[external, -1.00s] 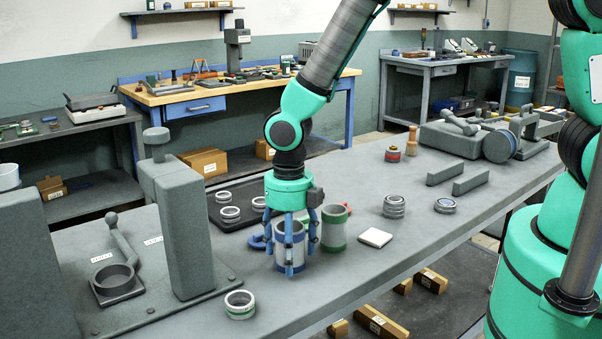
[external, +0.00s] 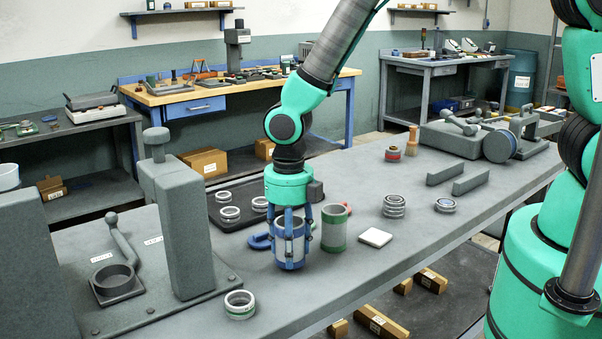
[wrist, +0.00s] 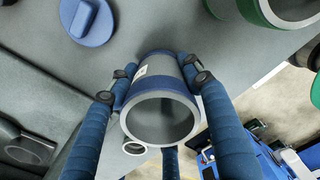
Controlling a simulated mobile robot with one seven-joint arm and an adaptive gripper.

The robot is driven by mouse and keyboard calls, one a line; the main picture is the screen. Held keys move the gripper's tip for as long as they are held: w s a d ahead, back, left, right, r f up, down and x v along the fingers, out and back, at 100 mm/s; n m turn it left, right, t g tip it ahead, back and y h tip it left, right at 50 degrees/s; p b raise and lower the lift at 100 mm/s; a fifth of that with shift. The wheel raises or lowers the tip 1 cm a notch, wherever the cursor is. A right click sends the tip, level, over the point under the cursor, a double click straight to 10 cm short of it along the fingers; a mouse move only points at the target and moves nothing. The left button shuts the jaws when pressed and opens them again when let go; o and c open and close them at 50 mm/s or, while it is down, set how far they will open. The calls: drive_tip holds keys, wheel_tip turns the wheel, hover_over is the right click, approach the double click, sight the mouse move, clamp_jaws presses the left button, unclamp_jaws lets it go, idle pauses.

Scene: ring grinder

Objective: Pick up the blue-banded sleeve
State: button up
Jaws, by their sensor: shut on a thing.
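The blue-banded sleeve (external: 291,250) is a grey open-ended cylinder with a blue band at top and bottom. It stands upright near the middle of the bench in the external view. My gripper (external: 290,240) comes down from above, its blue fingers shut around the sleeve's outside.
A green-banded sleeve (external: 335,229) stands close at the right. A blue knobbed piece (wrist: 90,20) lies close at the left. A white pad (external: 375,238) and a green-banded ring (external: 240,304) lie nearby. A grey fixture post (external: 184,230) rises on the left.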

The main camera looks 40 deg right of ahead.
wheel_tip(320, 180, up, 3)
drive_tip(key=shift+f, duration=0.2)
drive_tip(key=s+d, duration=0.3)
drive_tip(key=s, duration=0.1)
drive_tip(key=s+d+p, duration=0.1)
drive_tip(key=s+d, duration=0.2)
drive_tip(key=s, duration=0.1)
drive_tip(key=s+d+r, duration=0.1)
drive_tip(key=s+d, duration=0.2)
drive_tip(key=s, duration=0.2)
drive_tip(key=shift+d+r, duration=0.1)
drive_tip(key=shift+d, duration=0.05)
